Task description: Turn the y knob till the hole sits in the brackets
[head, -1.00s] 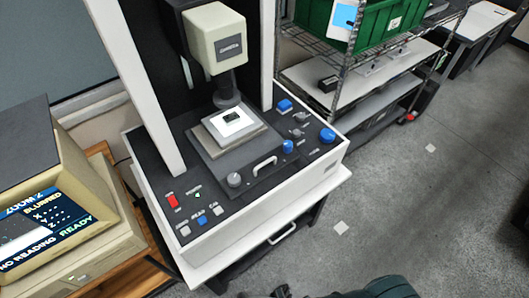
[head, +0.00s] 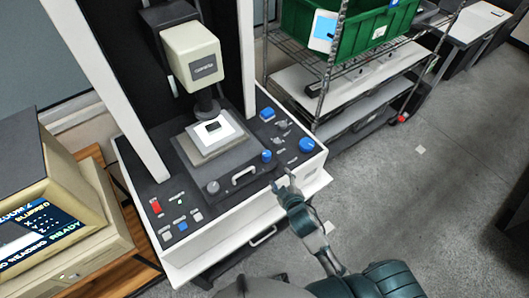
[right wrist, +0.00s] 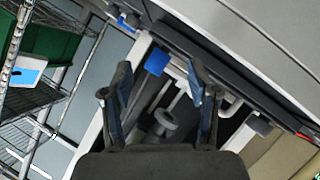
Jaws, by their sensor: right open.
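The measuring machine (head: 270,205) stands ahead with a control panel around its stage (head: 214,150). A small dark part on a white plate (head: 213,127) lies under the camera head (head: 193,55). My right gripper (head: 285,184) is open and empty at the panel's front edge, apart from the knobs. My left gripper is out of view.
A monitor (head: 38,235) at left shows a readout with READY; its bracket marks are not clear. A wire shelf with a green bin (head: 350,30) stands behind right.

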